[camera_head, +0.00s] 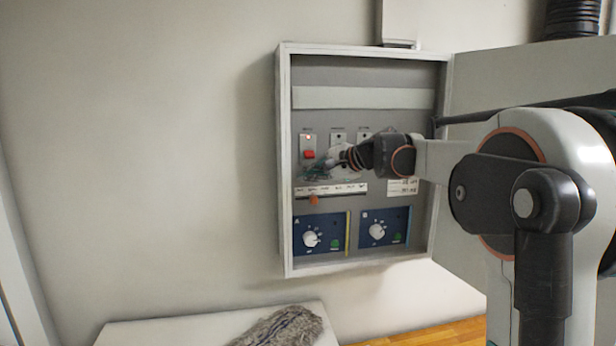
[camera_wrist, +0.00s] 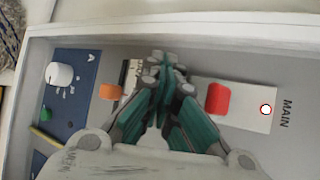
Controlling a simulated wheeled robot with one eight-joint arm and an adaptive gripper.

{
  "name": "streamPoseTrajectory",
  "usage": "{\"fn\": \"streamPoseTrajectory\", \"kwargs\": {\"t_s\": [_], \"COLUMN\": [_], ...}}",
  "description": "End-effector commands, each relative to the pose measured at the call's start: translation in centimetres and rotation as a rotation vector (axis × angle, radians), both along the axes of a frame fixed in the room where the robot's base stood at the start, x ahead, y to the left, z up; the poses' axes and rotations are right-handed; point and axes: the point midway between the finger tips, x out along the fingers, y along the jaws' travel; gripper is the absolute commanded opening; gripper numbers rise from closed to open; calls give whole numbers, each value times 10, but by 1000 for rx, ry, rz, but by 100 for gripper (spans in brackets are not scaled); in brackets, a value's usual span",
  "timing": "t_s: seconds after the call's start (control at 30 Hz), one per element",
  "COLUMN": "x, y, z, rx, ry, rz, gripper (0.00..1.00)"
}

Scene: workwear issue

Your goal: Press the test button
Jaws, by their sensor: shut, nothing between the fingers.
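The grey control panel (camera_head: 343,110) sits in an open wall box. No label reading "test" can be made out. Two green buttons, one on the left blue plate (camera_head: 335,244) and one on the right blue plate (camera_head: 397,238), sit beside white dials. In the wrist view a green button (camera_wrist: 46,113) shows at the left. My gripper (camera_head: 322,170) is shut and empty, in front of the panel just below the red switch (camera_head: 309,154). In the wrist view its fingertips (camera_wrist: 165,65) lie between the red switch (camera_wrist: 217,98) and an orange knob (camera_wrist: 110,92); contact cannot be told.
The box's raised rim (camera_head: 284,160) surrounds the panel, and its door (camera_head: 530,90) stands open at the right. A lit indicator (camera_wrist: 266,109) is beside the MAIN label. A grey cloth (camera_head: 280,328) lies on a white surface (camera_head: 140,334) below.

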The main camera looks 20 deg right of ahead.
Motion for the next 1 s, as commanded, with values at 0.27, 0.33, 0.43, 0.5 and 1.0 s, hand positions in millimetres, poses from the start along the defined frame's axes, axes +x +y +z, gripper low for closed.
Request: {"fn": "streamPoseTrajectory", "kwargs": {"t_s": [0.27, 0.33, 0.43, 0.5, 1.0], "x": [-6, -6, -7, -9, -51], "y": [1, 1, 1, 2, 11], "z": [0, 0, 0, 0, 0], "rx": [0, 0, 0, 0, 0], "ry": [0, 0, 0, 0, 0], "rz": [0, 0, 0, 0, 1], "gripper": [0, 0, 0, 0, 0]}}
